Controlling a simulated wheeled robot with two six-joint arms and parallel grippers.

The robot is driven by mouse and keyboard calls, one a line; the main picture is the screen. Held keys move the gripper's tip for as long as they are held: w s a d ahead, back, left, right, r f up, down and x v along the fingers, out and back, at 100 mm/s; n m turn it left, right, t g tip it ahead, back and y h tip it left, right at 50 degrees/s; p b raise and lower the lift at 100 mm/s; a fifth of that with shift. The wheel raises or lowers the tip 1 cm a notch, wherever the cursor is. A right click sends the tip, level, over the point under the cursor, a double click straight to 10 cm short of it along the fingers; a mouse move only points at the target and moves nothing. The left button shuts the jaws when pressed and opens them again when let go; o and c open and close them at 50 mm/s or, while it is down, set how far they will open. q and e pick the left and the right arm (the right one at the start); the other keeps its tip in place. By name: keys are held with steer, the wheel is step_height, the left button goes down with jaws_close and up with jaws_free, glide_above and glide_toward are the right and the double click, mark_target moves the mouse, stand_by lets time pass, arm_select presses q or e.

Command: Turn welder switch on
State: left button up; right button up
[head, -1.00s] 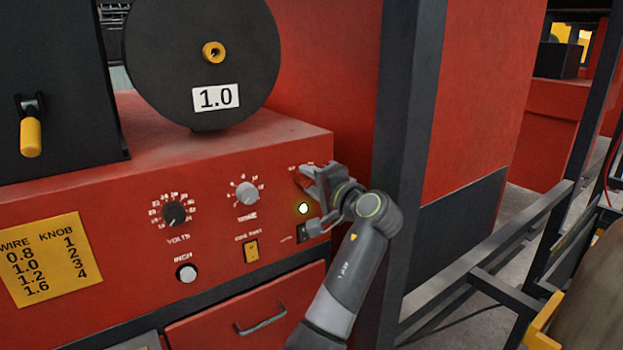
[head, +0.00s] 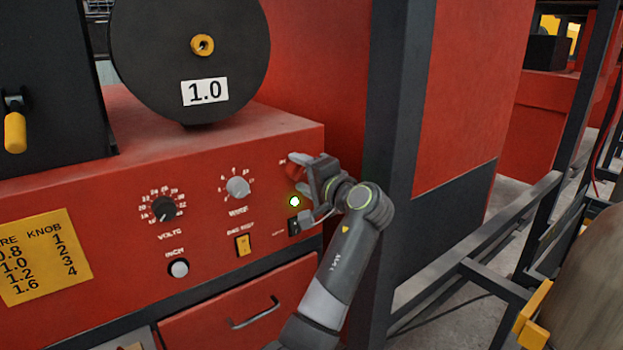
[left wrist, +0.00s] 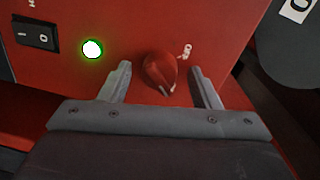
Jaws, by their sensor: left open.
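The welder's red front panel (head: 110,212) fills the left of the head view. Its red switch knob (left wrist: 160,72) sits between the two fingers of my left gripper in the left wrist view, with a visible gap on either side. In the head view the knob (head: 293,172) shows partly behind my left gripper (head: 305,187), which is open at the panel's right end. A green lamp (head: 295,202) glows beside it, and it also shows in the left wrist view (left wrist: 92,48). My right gripper is out of view.
A black rocker switch (left wrist: 36,36) is close to the gripper. The volts knob (head: 163,208), wire knob (head: 238,188) and yellow switch (head: 243,245) are farther left. A dark upright post (head: 395,130) stands just right of my arm. A drawer handle (head: 255,314) is below.

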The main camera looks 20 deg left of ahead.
arm_select(q)
steer(key=b+v, duration=1.7)
steer(key=b, duration=0.2)
steer(key=shift+b, duration=0.4)
steer(key=shift+d+r, duration=0.1)
steer(key=shift+d, duration=0.05)
